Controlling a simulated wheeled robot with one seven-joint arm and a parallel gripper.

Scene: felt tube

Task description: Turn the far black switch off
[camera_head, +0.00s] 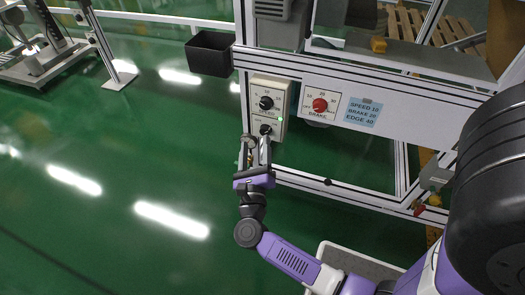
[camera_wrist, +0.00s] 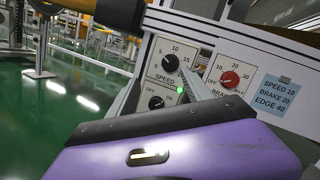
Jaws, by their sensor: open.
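The black switch (camera_head: 265,129) is a small round knob low on a pale control panel, below the larger black speed knob (camera_head: 266,103). In the wrist view the switch (camera_wrist: 156,102) has OFF and ON marks above it; its exact pointing is too small to tell. A green lamp (camera_wrist: 180,90) beside it is lit. My gripper (camera_head: 257,141) is open, its fingers pointing up at the panel just below and left of the switch. One finger seems close to the knob; I cannot tell whether it touches. My purple gripper body fills the lower wrist view.
A red brake knob (camera_head: 319,105) on a white plate is right of the panel, beside a blue note (camera_head: 362,112) reading speed 10, brake 20, edge 40. A rail (camera_head: 350,197) runs below. Green floor at left is open.

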